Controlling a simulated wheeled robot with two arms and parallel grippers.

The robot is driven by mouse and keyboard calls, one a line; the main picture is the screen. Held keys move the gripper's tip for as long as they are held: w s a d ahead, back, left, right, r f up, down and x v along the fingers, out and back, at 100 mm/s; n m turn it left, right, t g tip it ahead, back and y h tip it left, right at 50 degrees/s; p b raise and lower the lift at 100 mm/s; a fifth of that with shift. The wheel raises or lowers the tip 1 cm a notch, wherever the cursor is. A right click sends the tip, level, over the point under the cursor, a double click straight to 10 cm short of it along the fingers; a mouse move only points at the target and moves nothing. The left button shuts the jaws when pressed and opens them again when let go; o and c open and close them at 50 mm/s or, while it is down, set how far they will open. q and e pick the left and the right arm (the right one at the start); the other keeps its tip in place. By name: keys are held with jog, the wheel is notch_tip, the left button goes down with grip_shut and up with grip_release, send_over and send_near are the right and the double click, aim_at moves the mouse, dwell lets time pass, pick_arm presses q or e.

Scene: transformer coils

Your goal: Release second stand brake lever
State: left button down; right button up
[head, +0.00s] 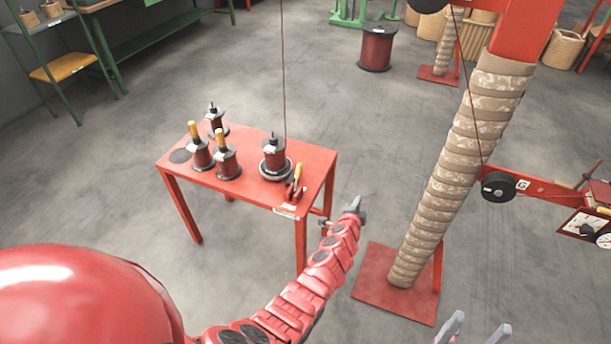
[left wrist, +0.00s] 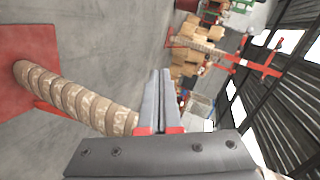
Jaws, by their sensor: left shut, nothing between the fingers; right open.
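A red table (head: 250,194) stands left of centre in the head view with several dark red wire spools on it. The right spool (head: 274,157) sits on a round base with a thin wire rising from it. A small yellow-handled lever (head: 298,172) stands beside it at the table's right front corner. Two other spools (head: 202,160) (head: 228,165) have upright yellow handles. My left gripper (head: 357,207) is right of the table, apart from the lever, shut and empty; its closed fingers also show in the left wrist view (left wrist: 159,98). My right gripper (head: 477,329) is open and empty at the bottom edge.
A wrapped coil column (head: 440,185) on a red base plate (head: 385,292) stands just right of my left gripper; it also shows in the left wrist view (left wrist: 70,95). A red arm with a black pulley (head: 497,187) lies beyond. Floor between table and column is clear.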

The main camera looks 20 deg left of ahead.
aim_at(297, 178)
pick_arm(q)
jog(key=a+r+g+y, duration=0.4)
jog(key=a+y, duration=0.4)
jog(key=a, duration=0.4)
jog(key=shift+a+r+n+y+b, duration=0.3)
jog(key=shift+r+n+b, duration=0.05)
jog(key=shift+n, duration=0.05)
jog(key=shift+f, duration=0.1)
jog(key=b+x, duration=0.6)
jog(key=b, duration=0.1)
jog(key=b+x, duration=0.4)
jog(key=shift+s+f, duration=0.1)
jog(key=shift+f, duration=0.15)
jog(key=s+r+p, duration=0.1)
jog(key=p, duration=0.2)
jog(key=s+r+p, duration=0.1)
jog(key=p, duration=0.2)
jog(key=shift+s+a+r, duration=0.1)
jog(key=shift+a+r, duration=0.2)
jog(key=shift+s+a+p, duration=0.1)
jog(key=shift+s+p, duration=0.4)
jog(key=shift+p, duration=0.45)
jog(key=shift+s, duration=0.1)
jog(key=shift+f, duration=0.1)
